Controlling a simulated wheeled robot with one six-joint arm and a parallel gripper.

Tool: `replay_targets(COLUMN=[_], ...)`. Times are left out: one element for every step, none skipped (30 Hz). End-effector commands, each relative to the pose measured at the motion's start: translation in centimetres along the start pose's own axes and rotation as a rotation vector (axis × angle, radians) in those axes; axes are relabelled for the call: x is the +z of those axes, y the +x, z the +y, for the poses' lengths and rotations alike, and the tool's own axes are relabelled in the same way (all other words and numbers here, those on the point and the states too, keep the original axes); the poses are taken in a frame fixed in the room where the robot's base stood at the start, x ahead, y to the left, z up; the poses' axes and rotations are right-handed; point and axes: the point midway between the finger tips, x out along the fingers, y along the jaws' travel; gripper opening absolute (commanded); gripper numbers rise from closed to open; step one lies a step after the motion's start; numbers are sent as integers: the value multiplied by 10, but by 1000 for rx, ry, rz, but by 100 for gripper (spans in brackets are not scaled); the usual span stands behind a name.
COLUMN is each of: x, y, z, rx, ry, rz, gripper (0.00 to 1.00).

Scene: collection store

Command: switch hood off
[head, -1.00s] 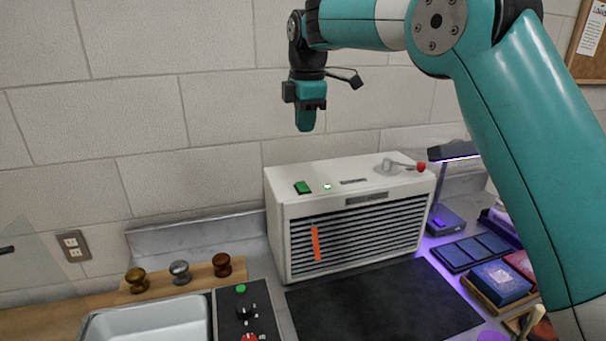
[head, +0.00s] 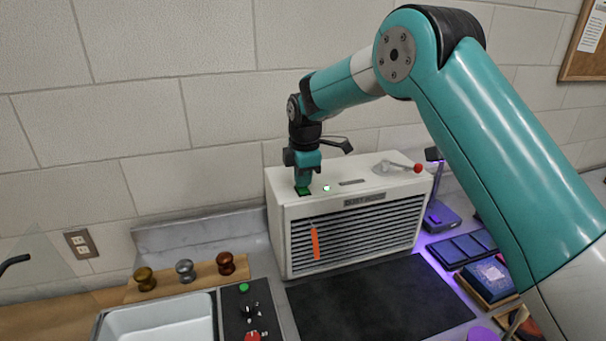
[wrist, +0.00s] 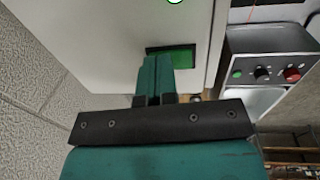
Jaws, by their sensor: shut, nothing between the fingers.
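The hood (head: 350,222) is a white box with dark louvres on its front, standing at the back of the counter. A green rocker switch (head: 302,190) is on its top at the left, and it also shows in the wrist view (wrist: 182,58). A small green light (head: 326,188) beside the switch is lit. My gripper (head: 303,183) is shut and empty, pointing down with its fingertips at the switch. In the wrist view the fingertips (wrist: 155,62) cover the left part of the switch; I cannot tell whether they press it.
A lever with a red knob (head: 418,168) is on the hood's top right. An orange strip (head: 315,243) hangs on the louvres. A dark mat (head: 375,300) lies clear in front. A control panel (head: 246,312) and metal basin (head: 160,322) are at the front left.

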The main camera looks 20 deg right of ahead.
Motion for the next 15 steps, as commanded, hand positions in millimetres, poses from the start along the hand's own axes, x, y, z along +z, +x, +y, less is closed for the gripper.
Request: replay_targets(x=[0, 0, 0, 0, 0, 0, 0, 0, 0, 0, 0, 0, 0, 0, 0], y=[0, 0, 0, 0, 0, 0, 1, 3, 7, 11, 7, 6, 7, 7, 8], z=[0, 0, 0, 0, 0, 0, 0, 0, -1, -1, -1, -1, -1, -1, -1], rx=[0, 0, 0, 0, 0, 0, 0, 0, -1, -1, 0, -1, -1, -2, -3], ry=[0, 0, 0, 0, 0, 0, 0, 0, 0, 0, 0, 0, 0, 0, 0], rz=[0, 0, 0, 0, 0, 0, 0, 0, 0, 0, 0, 0, -1, -1, -1], gripper=[0, 0, 0, 0, 0, 0, 0, 0, 0, 0, 0, 0, 0, 0, 0])
